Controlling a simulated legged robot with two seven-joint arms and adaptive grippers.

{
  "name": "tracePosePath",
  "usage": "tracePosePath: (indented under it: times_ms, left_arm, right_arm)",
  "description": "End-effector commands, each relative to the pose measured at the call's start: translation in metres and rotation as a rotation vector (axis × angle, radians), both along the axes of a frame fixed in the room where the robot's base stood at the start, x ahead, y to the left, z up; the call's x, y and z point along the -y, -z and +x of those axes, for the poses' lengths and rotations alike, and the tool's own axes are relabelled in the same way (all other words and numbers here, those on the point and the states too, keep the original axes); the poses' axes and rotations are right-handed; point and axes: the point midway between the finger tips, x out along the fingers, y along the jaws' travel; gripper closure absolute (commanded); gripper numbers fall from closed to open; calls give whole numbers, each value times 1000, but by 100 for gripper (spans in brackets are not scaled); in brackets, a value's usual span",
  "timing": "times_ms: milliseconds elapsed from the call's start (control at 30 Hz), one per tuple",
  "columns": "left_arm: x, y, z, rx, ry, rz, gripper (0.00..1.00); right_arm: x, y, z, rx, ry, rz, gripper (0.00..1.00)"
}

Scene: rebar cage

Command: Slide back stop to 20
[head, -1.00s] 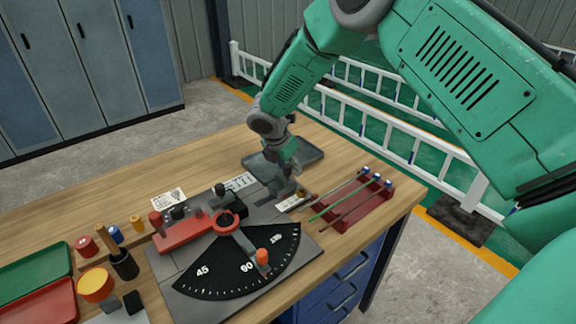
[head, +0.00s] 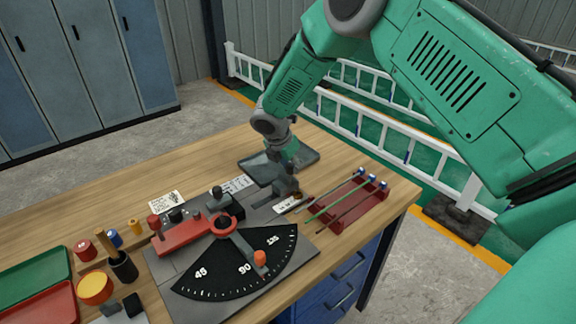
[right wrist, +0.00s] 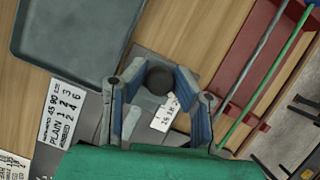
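In the right wrist view a round black knob (right wrist: 159,80), which looks like the back stop's, stands on a grey plate. My right gripper (right wrist: 162,92) is open, with one finger on each side of the knob; I cannot tell whether they touch it. In the head view my right gripper (head: 287,190) is low over the far end of the bending fixture (head: 165,268), and hides the knob. A small white label (right wrist: 166,113) with partly readable marks lies beside the knob. The stop's exact setting cannot be read. My left gripper is not in view.
A dark grey tray (head: 310,158) lies just behind the gripper. A red rack (head: 345,208) with several rods stands close on the right. The fixture's red block (head: 188,238) and black angle dial (head: 215,280) are nearer, with an orange-knobbed lever (head: 260,258).

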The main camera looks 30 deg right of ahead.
Motion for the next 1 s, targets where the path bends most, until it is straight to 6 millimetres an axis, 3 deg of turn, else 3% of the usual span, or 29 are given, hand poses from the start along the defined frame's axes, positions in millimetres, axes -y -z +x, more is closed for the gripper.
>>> tracePosePath:
  times_ms: [467,1000]
  left_arm:
    - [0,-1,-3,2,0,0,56]
    - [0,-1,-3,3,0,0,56]
  right_arm:
    - [-3,-9,-1,2,-1,0,58]
    - [-39,-98,-12,0,0,1,58]
